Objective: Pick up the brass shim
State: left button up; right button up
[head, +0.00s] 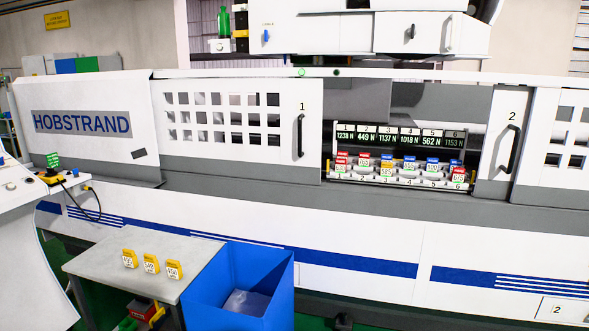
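I cannot make out a brass shim for certain anywhere in the head view. Several small yellow pieces with white printed labels (151,263) stand in a row on the grey side table (105,263); whether any of them is a shim I cannot tell. The blue bin (238,302) beside the table holds a pale grey, sheet-like piece (246,303), partly hidden by the bin walls. Neither of my grippers shows in the head view.
The long white machine (345,240) fills the background. Its door 1 (300,137) and door 2 (508,138) flank an opening with red and blue labelled units (387,164) under numbered displays (400,137). A red box (141,310) sits under the table.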

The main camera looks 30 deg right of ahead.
aim_at(151, 264)
jog(key=i+j+z, duration=0.1)
jog(key=i, duration=0.45)
jog(key=i+j, duration=0.3)
jog(key=i, duration=0.2)
jog(key=z, duration=0.05)
